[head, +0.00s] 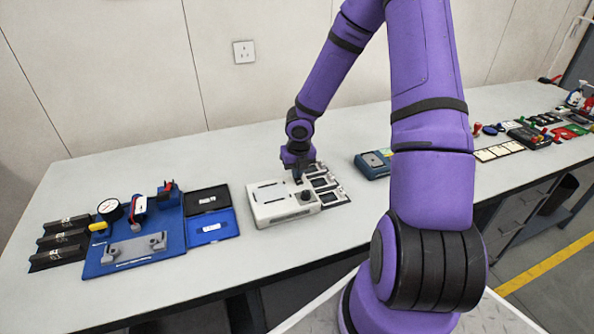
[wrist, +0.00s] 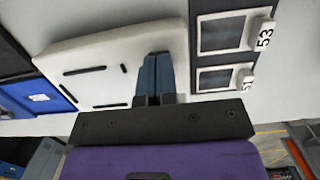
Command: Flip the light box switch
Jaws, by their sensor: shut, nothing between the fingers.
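The light box is a white box (head: 272,208) with dark slots on its top, standing near the middle of the bench. My gripper (head: 298,179) is shut and empty, pointing down at the back right of the box. In the wrist view the shut blue-grey fingers (wrist: 156,58) overlap the right part of the white box (wrist: 95,48). I cannot tell whether they touch it. No switch can be made out there; the fingers cover part of the top.
Dark-windowed frames (head: 324,183) with number tags lie close to the right of the box; one frame (wrist: 222,33) is tagged 53. A blue case (head: 211,226) lies open to the left, beside a blue fixture board (head: 120,258). A blue-grey device (head: 371,165) stands farther right.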

